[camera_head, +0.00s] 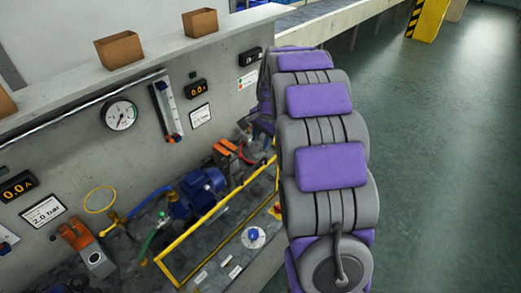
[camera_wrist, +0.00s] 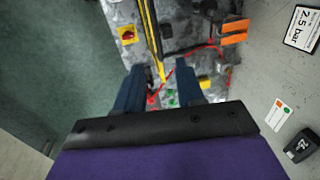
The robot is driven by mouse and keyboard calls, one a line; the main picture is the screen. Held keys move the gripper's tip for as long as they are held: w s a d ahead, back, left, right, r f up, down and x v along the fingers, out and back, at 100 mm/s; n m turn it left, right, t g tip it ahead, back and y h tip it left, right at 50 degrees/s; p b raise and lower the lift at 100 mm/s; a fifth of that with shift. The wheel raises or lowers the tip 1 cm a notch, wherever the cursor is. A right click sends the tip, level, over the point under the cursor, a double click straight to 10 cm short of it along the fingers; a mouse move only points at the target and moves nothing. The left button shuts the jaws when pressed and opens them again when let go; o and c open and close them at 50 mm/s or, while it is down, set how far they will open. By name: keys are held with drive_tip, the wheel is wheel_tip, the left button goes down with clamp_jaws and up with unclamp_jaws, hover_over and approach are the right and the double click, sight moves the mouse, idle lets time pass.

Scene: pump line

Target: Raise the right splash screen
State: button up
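A yellow-framed screen (camera_head: 215,212) stands along the front of the pump bench in the head view. I cannot tell from the frames whether it is the right screen or whether a second one is hidden behind my arm. In the wrist view a yellow bar (camera_wrist: 152,40) runs down from the top, with its lower end between my fingers. My gripper (camera_wrist: 160,68) is open, with its two dark blue fingers apart on either side of the bar's end. I see no contact with the bar. My arm hides the gripper in the head view.
A blue pump (camera_head: 198,190), an orange-handled part (camera_head: 226,147) and a blue knob (camera_head: 253,236) are on the bench. A yellow box with a red knob (camera_wrist: 127,35) and a red cable (camera_wrist: 200,50) are near my fingers. The floor (camera_head: 440,150) at right is clear.

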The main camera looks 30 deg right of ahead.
wheel_tip(320, 180, up, 6)
drive_tip(key=s, duration=0.1)
drive_tip(key=shift+d+r, duration=0.2)
drive_tip(key=shift+d, duration=0.15)
drive_tip(key=shift+a, duration=0.1)
